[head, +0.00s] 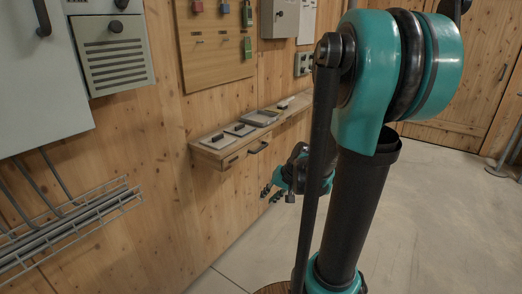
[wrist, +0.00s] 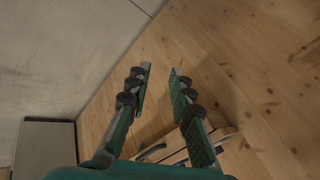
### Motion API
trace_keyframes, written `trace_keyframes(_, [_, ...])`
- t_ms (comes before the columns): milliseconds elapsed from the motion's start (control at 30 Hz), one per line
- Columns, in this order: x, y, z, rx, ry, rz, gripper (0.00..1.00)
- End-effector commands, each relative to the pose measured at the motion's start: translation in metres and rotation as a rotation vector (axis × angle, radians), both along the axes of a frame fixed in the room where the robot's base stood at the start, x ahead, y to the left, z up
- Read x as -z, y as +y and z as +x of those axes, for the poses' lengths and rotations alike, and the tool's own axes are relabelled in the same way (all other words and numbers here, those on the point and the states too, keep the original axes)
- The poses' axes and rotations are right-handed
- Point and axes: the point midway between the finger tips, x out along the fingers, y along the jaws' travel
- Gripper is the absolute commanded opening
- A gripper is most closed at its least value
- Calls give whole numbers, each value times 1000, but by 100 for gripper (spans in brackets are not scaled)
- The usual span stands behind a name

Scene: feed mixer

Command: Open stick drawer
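A wooden wall shelf (head: 210,159) with drawer fronts is in the middle of the head view. A dark bar handle (head: 258,147) is on its front, and a smaller dark pull (head: 233,160) is left of it. I see no label telling which is the stick drawer. The fronts look shut. My gripper (head: 268,191) hangs right of and below the shelf front, apart from the handles. In the wrist view my gripper (wrist: 160,71) has its fingers apart with nothing between them. A dark handle (wrist: 149,152) shows low between the fingers, partly hidden by them.
Flat trays and plates (head: 240,129) lie on the shelf top. A board with padlocks (head: 214,42) hangs above it. A wire rack (head: 68,228) and a grey cabinet (head: 38,85) are on the wall at left.

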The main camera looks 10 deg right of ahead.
Motion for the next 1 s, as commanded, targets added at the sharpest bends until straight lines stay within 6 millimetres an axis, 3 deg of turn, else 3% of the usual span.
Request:
trace_keyframes(33, [-4, -4, 22, 25, -6, 52, 22])
trace_keyframes(267, [-20, -26, 108, 117, -46, 308, 22])
trace_keyframes(467, [-28, -65, 177, 190, -104, 526, 22])
trace_keyframes(600, [-31, -101, 217, 233, -155, 673, 22])
trace_keyframes(800, [-31, -146, 250, 270, -219, 824, 22])
trace_keyframes(1000, [-31, -161, 260, 281, -244, 880, 22])
